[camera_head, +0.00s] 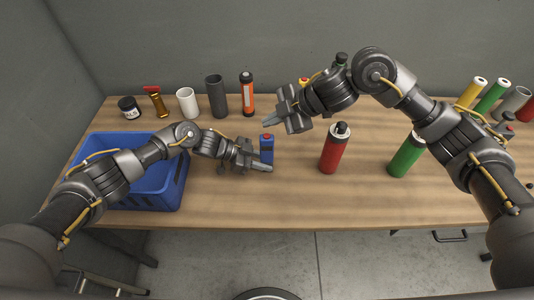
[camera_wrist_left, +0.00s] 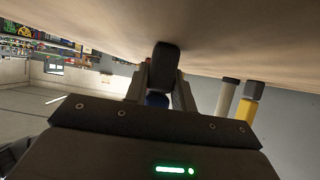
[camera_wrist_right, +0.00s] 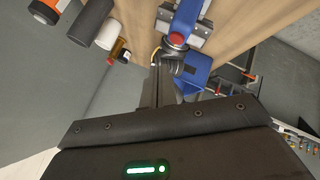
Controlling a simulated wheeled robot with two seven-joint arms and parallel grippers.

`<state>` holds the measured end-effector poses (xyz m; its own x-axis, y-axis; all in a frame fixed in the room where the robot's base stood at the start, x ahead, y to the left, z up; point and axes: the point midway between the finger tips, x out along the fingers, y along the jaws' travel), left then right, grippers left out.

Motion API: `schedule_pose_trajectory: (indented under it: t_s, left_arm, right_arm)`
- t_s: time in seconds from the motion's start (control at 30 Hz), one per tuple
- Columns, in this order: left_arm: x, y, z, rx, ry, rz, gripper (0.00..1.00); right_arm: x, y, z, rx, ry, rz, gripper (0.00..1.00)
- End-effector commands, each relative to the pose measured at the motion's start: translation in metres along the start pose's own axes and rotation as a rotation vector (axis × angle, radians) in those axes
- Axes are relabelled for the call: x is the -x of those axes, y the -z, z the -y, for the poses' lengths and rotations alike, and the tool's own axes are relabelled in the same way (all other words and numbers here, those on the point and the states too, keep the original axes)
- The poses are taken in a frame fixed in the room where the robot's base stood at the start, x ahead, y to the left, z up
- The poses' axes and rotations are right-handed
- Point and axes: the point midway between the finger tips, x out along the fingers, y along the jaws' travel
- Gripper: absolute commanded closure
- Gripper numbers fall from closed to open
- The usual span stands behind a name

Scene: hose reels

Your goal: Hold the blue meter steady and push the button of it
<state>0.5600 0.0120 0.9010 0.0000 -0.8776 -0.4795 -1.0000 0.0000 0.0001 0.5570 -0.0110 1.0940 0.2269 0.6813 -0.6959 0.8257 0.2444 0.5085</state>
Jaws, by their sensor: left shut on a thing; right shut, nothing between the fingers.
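The blue meter (camera_head: 267,155) stands upright on the table, with a red button (camera_head: 267,136) on top. My left gripper (camera_head: 264,168) is shut on its lower part from the left. In the left wrist view a bit of blue (camera_wrist_left: 157,100) shows between the fingers, behind a dark block. My right gripper (camera_head: 268,121) is shut and empty, its tips just above the button. The right wrist view shows the meter (camera_wrist_right: 186,18) and its red button (camera_wrist_right: 177,40) close beyond the fingertips (camera_wrist_right: 168,60); I cannot tell whether they touch.
A blue bin (camera_head: 175,194) stands on the left of the table. A white cup (camera_head: 187,103), a grey cylinder (camera_head: 216,97) and an orange bottle (camera_head: 247,94) stand behind. A red bottle (camera_head: 334,150) and a green cylinder (camera_head: 406,156) stand to the right. The front middle is clear.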

Motion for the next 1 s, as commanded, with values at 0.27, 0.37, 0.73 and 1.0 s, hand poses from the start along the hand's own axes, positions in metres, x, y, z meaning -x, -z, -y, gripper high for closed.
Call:
schedule_pose_trajectory:
  t_s: [0.27, 0.37, 0.73, 1.0]
  left_arm:
    - [0.0, 0.0, 0.0, 0.0, 0.0, 0.0, 0.87]
    - [0.0, 0.0, 0.0, 0.0, 0.0, 0.0, 0.87]
    - [0.0, 0.0, 0.0, 0.0, 0.0, 0.0, 0.87]
    - [0.0, 0.0, 0.0, 0.0, 0.0, 0.0, 0.49]
  right_arm:
    - [0.02, 0.015, -0.015, 0.002, -0.002, -0.002, 1.0]
    - [0.024, 0.018, -0.018, 0.0, -0.001, -0.001, 1.0]
    - [0.026, 0.019, -0.019, -0.001, 0.0, 0.0, 1.0]
    - [0.026, 0.019, -0.019, -0.001, 0.0, 0.0, 1.0]
